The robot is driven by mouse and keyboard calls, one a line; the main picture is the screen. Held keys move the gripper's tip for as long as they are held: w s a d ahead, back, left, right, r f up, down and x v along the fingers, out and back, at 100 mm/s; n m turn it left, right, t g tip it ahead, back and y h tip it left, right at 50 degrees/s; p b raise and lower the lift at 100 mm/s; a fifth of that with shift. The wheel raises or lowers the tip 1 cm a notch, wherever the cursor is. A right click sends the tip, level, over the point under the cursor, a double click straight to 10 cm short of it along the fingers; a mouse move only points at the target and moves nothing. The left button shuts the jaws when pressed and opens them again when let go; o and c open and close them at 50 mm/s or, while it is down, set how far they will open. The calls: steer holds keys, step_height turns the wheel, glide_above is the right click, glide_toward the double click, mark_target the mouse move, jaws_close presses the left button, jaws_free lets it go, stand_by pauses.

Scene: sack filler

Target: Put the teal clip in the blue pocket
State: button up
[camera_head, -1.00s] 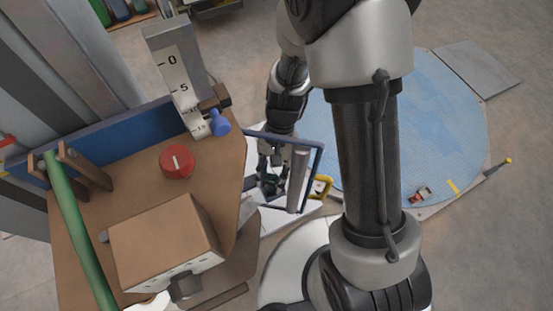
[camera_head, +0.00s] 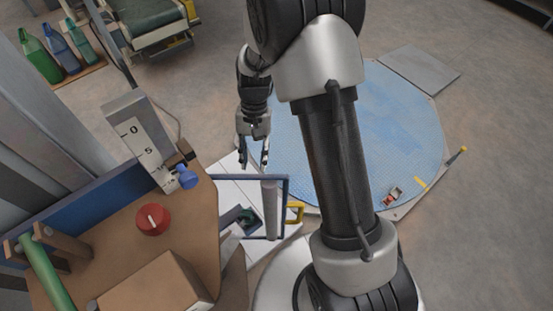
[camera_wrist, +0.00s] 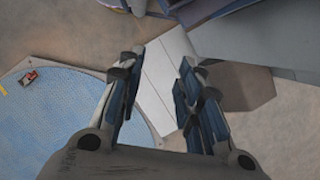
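A small teal piece (camera_head: 247,217), which looks like the teal clip, lies at a dark recessed pocket (camera_head: 229,219) on the white surface, inside the blue frame. It seems to lie in the pocket, but it is too small to be sure, and the pocket's blue colour is hard to make out. My gripper (camera_head: 254,164) hangs above and behind the frame, apart from the teal piece. In the wrist view my gripper (camera_wrist: 155,95) has its fingers wide apart with nothing between them. The clip does not show clearly there.
A blue rail frame (camera_head: 286,208) with a grey post (camera_head: 270,208) stands around the pocket. A brown bench with a red knob (camera_head: 152,219) and a scale column (camera_head: 148,150) is at left. A blue round platform (camera_head: 390,125) lies at right.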

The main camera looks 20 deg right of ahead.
steer(key=s+r+n+t+h, duration=0.15)
steer(key=s+r, duration=0.25)
steer(key=r, duration=0.5)
steer(key=s+r+n+t+y, duration=0.1)
steer(key=s+r+t, duration=0.2)
steer(key=r, duration=0.6)
steer(key=s+d+r+n+t+h, duration=0.1)
steer(key=s+r, duration=0.5)
steer(key=s, duration=0.6)
steer(key=shift+d+r+n+t, duration=0.3)
steer(key=shift+d+n+t, duration=0.45)
steer(key=shift+t, duration=0.4)
steer(key=shift+a+h, duration=0.1)
steer(key=shift+h, duration=0.15)
